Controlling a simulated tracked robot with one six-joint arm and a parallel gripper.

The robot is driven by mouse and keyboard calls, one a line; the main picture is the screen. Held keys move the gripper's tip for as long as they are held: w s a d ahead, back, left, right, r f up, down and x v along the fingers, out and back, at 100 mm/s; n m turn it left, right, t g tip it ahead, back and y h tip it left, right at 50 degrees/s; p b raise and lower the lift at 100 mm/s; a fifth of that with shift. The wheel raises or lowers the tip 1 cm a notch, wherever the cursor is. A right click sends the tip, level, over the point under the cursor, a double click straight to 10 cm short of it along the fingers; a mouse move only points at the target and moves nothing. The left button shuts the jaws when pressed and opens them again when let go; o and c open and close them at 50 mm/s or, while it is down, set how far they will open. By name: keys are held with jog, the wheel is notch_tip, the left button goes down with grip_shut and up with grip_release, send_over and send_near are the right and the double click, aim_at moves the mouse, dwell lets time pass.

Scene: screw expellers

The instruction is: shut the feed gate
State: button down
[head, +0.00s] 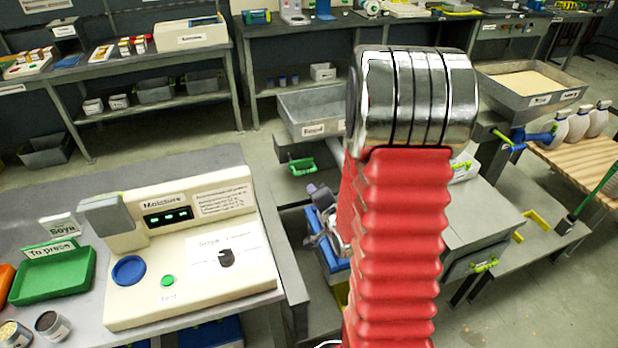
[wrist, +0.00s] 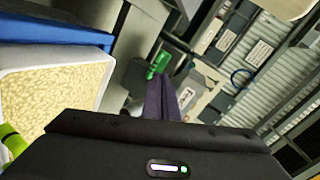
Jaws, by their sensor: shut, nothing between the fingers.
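A grey hopper (head: 312,112) with a white label stands behind my arm in the head view. Below its front is a green handle (head: 302,166). A second hopper (head: 533,90), filled with pale material, stands at the right with a blue handle (head: 534,136) under it. I cannot tell for certain which handle belongs to the feed gate. My gripper (head: 318,194) is left of the red arm sleeve, partly hidden by it. In the wrist view my gripper's dark purple fingers (wrist: 162,98) are together and empty. A green handle (wrist: 158,65) shows just beyond their tips; contact cannot be told.
A cream moisture tester (head: 190,255) and a green tray (head: 52,275) are on the near left bench. A grey box-shaped housing (head: 480,215) is right of my arm. The wrist view shows a pale container of yellowish grains (wrist: 60,90) close at left. Open floor lies behind the bench.

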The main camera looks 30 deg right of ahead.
aim_at(306, 173)
jog(key=s+d+f+m+t, duration=0.1)
jog(key=m, duration=0.1)
jog(key=s+d+f+m, duration=0.1)
jog(key=f+m, duration=0.1)
jog(key=shift+s+d+f+t, duration=0.15)
jog(key=shift+s+t, duration=0.15)
jog(key=shift+t, duration=0.1)
jog(key=x, duration=1.4)
jog(key=shift+w+d, duration=0.1)
jog(key=shift+d, duration=0.05)
